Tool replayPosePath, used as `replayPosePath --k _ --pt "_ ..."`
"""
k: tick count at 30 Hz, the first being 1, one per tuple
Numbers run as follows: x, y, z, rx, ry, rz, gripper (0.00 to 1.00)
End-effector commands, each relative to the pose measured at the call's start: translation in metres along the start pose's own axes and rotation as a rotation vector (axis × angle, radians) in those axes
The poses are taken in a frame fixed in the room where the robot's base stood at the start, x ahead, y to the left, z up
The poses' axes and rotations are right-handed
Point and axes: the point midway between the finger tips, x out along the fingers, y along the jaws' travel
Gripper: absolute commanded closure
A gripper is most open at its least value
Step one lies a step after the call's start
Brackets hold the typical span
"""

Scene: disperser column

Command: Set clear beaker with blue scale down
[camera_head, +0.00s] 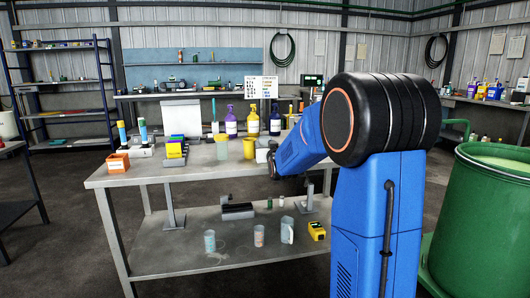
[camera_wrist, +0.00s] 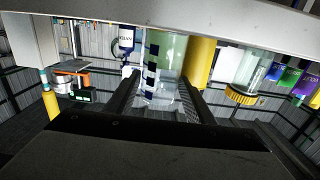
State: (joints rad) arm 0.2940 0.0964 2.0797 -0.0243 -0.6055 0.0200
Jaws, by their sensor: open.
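The clear beaker with blue scale (camera_wrist: 170,66) shows in the wrist view, where the scene appears upside down. It has a greenish tint and dark blue marks up one side. It stands between the two fingers of my gripper (camera_wrist: 158,84), which are apart. Its base meets the grey tabletop (camera_wrist: 225,18) along the top of the picture. In the head view my gripper (camera_head: 273,163) is low over the right part of the table (camera_head: 125,178), beside a pale clear vessel (camera_head: 262,156). My arm hides part of this area.
A yellow cup (camera_head: 249,148) and a greenish clear beaker (camera_head: 222,148) stand just left of my gripper. Purple (camera_head: 231,124) and yellow (camera_head: 253,123) bottles stand behind. The lower shelf holds several vessels. The tabletop's front strip is clear.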

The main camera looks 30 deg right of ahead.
Motion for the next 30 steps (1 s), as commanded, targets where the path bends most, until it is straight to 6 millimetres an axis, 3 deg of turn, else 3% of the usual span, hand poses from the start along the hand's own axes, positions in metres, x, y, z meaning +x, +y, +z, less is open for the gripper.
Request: replayPosePath --k 7,11,14,23,30 --pt "0.001 0.0 0.0 0.0 0.0 0.0 0.51" --pt "0.001 0.0 0.0 0.0 0.0 0.0 0.82" --pt "0.001 0.0 0.0 0.0 0.0 0.0 0.87" --pt "0.001 0.0 -0.009 0.0 0.001 0.0 0.87" --pt "0.001 0.0 -0.05 0.0 0.004 0.0 0.87"
